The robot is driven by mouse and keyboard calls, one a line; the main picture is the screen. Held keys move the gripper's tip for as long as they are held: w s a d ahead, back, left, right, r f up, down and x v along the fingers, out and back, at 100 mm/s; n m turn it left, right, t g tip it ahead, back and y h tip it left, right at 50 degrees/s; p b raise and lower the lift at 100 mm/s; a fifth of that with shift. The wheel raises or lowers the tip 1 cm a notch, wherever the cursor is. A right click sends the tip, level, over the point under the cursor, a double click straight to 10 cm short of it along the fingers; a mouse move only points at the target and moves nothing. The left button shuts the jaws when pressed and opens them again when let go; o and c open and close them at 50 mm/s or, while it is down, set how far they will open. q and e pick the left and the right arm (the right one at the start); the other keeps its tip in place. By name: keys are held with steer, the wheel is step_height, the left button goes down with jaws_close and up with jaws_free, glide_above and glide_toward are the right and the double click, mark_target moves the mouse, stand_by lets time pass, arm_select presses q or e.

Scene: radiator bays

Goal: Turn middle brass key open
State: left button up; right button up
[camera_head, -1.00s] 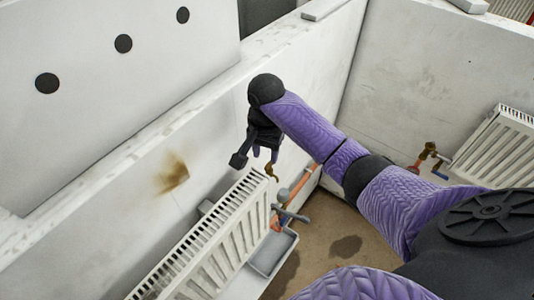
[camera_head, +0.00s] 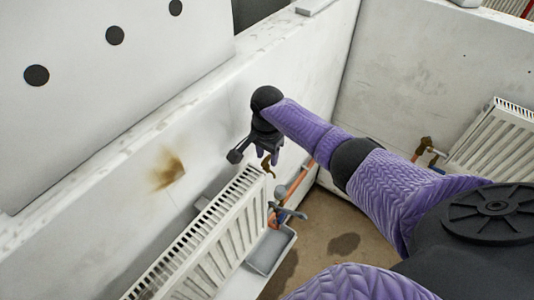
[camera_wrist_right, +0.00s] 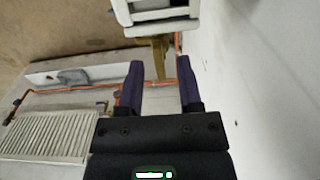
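A small brass key (camera_head: 268,170) stands out at the right end of the near white radiator (camera_head: 222,237). In the right wrist view the brass piece (camera_wrist_right: 160,54) shows just beyond and between the fingertips, below a white radiator end. My right gripper (camera_head: 266,158) is above and close to the key in the head view. Its two purple fingers (camera_wrist_right: 160,72) are apart, with nothing seen clamped between them. Whether a finger touches the key cannot be told. My left gripper is not in view.
Copper pipe (camera_head: 297,183) and a grey-blue lever (camera_head: 289,213) sit below the key, above a grey tray (camera_head: 288,238). The wall runs close behind the gripper. Another radiator (camera_head: 495,150) with a brass valve (camera_head: 423,148) hangs on the right wall. Brown floor lies between.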

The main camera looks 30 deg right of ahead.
jaws_close()
steer(key=shift+r+n, duration=0.1)
steer(key=shift+n, duration=0.2)
steer(key=shift+n+p, duration=0.75)
steer(key=shift+n, duration=0.25)
steer(key=n+p, duration=0.1)
steer(key=n, duration=0.1)
steer(key=shift+w+a+n, duration=0.1)
steer(key=shift+n, duration=0.2)
steer(key=n, duration=0.4)
steer(key=shift+p, duration=0.35)
steer(key=shift+a+n, duration=0.1)
steer(key=shift+n, duration=1.8)
